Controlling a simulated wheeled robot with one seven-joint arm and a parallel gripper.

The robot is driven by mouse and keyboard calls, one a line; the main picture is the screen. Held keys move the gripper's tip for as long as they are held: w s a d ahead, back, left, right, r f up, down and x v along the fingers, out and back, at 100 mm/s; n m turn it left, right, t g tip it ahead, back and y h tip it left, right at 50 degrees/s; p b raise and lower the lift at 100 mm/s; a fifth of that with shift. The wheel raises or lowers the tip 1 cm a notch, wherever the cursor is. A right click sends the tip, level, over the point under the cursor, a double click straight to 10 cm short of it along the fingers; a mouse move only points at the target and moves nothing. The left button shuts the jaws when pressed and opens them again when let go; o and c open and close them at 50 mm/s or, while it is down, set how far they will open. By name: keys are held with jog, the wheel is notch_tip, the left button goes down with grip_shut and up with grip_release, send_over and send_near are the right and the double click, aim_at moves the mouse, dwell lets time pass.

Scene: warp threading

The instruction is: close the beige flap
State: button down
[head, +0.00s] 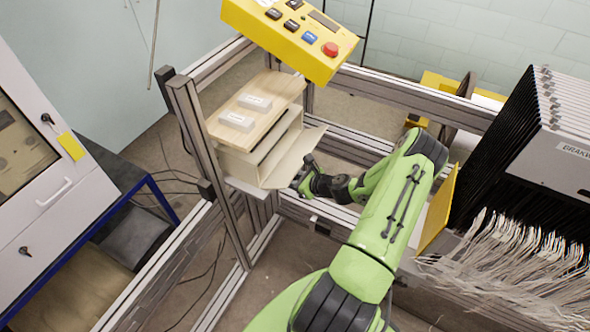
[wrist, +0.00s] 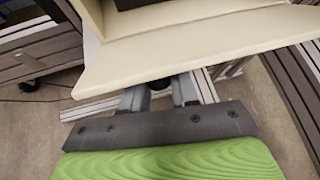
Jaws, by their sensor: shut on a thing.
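The beige flap (head: 293,160) stands open, sticking out from the front of a beige box (head: 243,163) under a wooden board. In the wrist view the flap (wrist: 190,48) spans the top of the picture, with the box opening behind it. My gripper (head: 303,172) is at the flap's outer edge, on its right side. In the wrist view my gripper (wrist: 158,88) reaches under the flap edge, and its fingertips are partly hidden by the flap. It is shut on the flap's edge.
The wooden board (head: 270,88) above the box carries two small white blocks (head: 237,121). A yellow control panel (head: 290,38) hangs above. A metal frame post (head: 205,150) stands left of the box. A rack with many loose threads (head: 510,260) is at the right.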

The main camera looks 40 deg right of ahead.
aim_at(289, 172)
jog(key=r+g+p, duration=0.1)
jog(key=p, duration=0.1)
jog(key=w+r+g+p, duration=0.1)
jog(key=r+p, duration=0.1)
jog(key=p, duration=0.1)
jog(key=shift+a+r+g+h, duration=0.1)
jog(key=shift+a+g+h, duration=0.1)
jog(key=shift+g+h, duration=0.2)
jog(key=g+p, duration=0.1)
jog(key=w+r+g+p, duration=0.1)
jog(key=shift+w+a+n+h+p, duration=0.1)
jog(key=shift+a+n+h+p, duration=0.05)
jog(key=shift+n+h+p, duration=0.15)
jog(key=shift+w+a+r+g+p, duration=0.15)
jog(key=shift+w+g+p, duration=0.25)
jog(key=shift+g+p, duration=0.3)
jog(key=shift+h, duration=0.3)
jog(key=c, duration=1)
grip_release()
jog(key=shift+o, duration=0.2)
